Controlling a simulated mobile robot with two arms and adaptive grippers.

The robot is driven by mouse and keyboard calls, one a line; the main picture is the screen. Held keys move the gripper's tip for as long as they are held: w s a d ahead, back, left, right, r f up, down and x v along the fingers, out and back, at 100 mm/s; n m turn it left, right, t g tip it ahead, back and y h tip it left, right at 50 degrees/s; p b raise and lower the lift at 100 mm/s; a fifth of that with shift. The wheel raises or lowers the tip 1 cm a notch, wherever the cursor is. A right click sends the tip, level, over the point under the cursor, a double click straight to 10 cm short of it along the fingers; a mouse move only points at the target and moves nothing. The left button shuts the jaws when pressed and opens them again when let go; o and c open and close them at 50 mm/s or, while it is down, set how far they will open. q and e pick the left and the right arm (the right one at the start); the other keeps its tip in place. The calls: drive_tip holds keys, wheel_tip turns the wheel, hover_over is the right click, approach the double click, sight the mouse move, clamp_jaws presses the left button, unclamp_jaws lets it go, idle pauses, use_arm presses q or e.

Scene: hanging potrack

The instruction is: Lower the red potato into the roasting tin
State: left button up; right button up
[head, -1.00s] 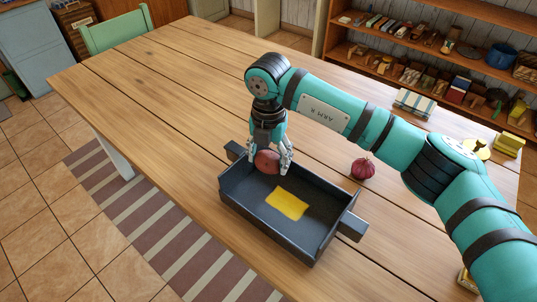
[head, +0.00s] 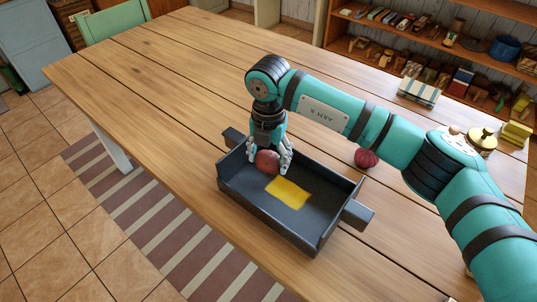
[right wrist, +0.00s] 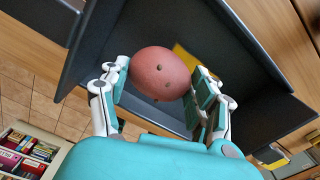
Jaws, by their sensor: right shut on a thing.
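The red potato (head: 267,162) is held between the fingers of my right gripper (head: 270,166), inside the left end of the dark roasting tin (head: 318,238). The right wrist view shows the potato (right wrist: 161,74) between the two fingers, with the tin's dark walls (right wrist: 93,50) around it. A flat yellow patch (head: 289,192) lies on the tin floor to the right of the potato. The potato's underside is hidden, so I cannot tell whether it touches the floor. My left gripper is out of view.
A red onion (head: 366,157) sits on the wooden table behind the tin, close to my right arm. The table's left part is clear.

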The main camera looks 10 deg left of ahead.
sight(269, 170)
drive_tip(key=shift+f+b, duration=0.6)
drive_tip(key=shift+f, duration=0.25)
idle(0.7)
drive_tip(key=shift+f+b, duration=0.85)
drive_tip(key=shift+f, duration=0.4)
idle(0.5)
drive_tip(key=shift+f+b, duration=0.4)
drive_tip(key=shift+f, duration=0.1)
drive_tip(key=o, duration=1.3)
drive_tip(key=shift+r, duration=0.15)
wheel_tip(269, 170, up, 7)
drive_tip(key=shift+d+r, duration=0.1)
drive_tip(key=shift+r, duration=0.3)
